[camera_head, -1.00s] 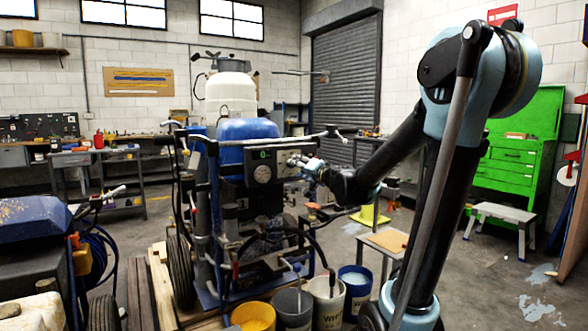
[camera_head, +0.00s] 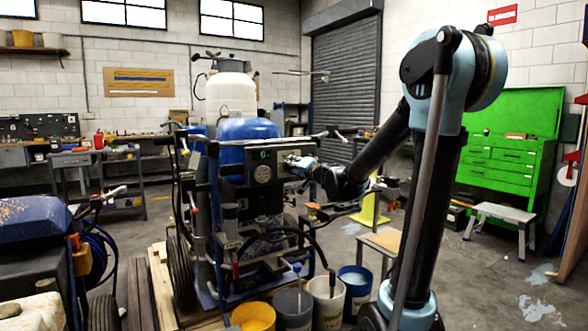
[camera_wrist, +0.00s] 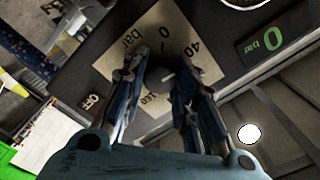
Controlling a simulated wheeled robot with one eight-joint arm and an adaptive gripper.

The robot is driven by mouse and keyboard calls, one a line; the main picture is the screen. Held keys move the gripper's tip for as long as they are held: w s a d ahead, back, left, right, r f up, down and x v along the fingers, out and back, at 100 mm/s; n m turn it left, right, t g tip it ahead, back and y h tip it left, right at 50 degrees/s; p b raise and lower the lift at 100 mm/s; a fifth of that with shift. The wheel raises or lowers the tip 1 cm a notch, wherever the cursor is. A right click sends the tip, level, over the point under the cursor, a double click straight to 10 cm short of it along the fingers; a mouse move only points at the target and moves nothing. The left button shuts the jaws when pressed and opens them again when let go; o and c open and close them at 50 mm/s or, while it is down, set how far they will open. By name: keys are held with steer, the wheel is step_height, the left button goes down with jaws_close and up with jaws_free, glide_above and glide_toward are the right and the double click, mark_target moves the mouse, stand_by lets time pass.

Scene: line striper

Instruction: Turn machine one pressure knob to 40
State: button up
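The line striper's control panel (camera_head: 280,172) faces me in the head view. The pressure knob (camera_wrist: 163,77) is a dark round shape on a beige scale plate (camera_wrist: 190,30) in the wrist view. The plate reads 0, bar and 40, with another number partly covered. My gripper (camera_wrist: 165,72) points at the plate, one finger on each side of the knob. The fingertips stand apart, and I see no clear contact with the knob. A green display (camera_wrist: 268,42) reads 0 bar. In the head view my gripper (camera_head: 297,163) is at the panel's right part.
An OFF label (camera_wrist: 91,101) lies near the left finger in the wrist view. Several buckets (camera_head: 293,308) stand below the machine. A second blue machine (camera_head: 35,225) is at the left.

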steer(key=shift+d+f+n, duration=0.1)
steer(key=shift+d+n, duration=0.05)
steer(key=shift+n, duration=0.25)
steer(key=shift+c, duration=0.2)
steer(key=o, duration=1.1)
steer(key=shift+v, duration=5.85)
steer(key=shift+f, duration=0.1)
